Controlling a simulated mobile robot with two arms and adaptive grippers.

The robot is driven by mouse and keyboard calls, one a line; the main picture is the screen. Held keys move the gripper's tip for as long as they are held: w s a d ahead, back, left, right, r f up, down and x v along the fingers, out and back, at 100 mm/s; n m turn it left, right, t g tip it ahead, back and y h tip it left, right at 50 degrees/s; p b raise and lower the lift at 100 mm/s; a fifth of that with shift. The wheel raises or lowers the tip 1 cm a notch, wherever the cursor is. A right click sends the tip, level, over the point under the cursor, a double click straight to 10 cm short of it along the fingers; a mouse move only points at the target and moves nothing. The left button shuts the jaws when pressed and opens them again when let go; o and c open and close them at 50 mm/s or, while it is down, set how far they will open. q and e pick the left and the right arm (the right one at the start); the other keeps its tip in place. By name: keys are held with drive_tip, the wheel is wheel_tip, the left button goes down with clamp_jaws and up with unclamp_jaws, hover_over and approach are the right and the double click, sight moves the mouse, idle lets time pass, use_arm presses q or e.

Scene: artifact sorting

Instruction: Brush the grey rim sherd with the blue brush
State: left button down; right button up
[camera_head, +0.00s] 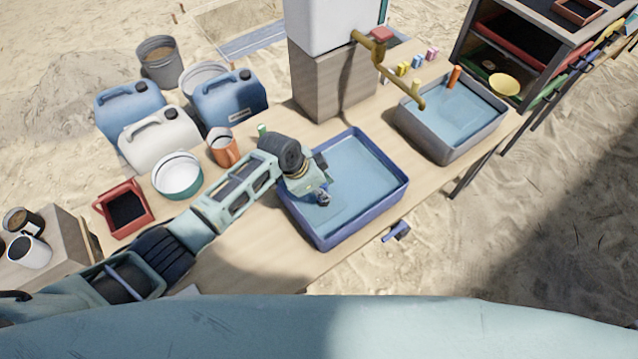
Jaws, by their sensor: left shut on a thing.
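My left gripper (318,192) reaches in from the left and is over the blue-rimmed water basin (378,203). It is shut on a small grey thing (323,199), low over the water; its shape is mostly hidden, so I cannot tell whether it is the grey rim sherd. A small dark blue object (397,231), possibly the blue brush, shows just beyond the table's front edge, apart from the gripper. I cannot tell what it rests on. My right gripper is not in view.
A grey water basin (450,150) under a brass tap (385,70) stands right. A teal-and-white bowl (178,176), red tray (125,206) and orange mug (222,148) are left. Jerrycans (158,138) stand behind. The wooden table (250,235) is bare left of the blue basin.

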use_arm(q)
drive_tip(key=shift+r, duration=0.1)
wheel_tip(320, 180, up, 9)
drive_tip(key=p, duration=0.8)
drive_tip(key=shift+f, duration=0.25)
idle(0.5)
drive_tip(key=f+b, duration=0.4)
drive_tip(key=f, duration=0.1)
drive_tip(key=w+f+b, duration=0.1)
drive_tip(key=f, duration=0.1)
drive_tip(key=shift+a+f+b, duration=0.2)
drive_tip(key=shift+a+b, duration=0.15)
drive_tip(key=shift+b, duration=0.05)
drive_tip(key=shift+f+b, duration=0.6)
drive_tip(key=shift+f, duration=0.15)
idle(0.8)
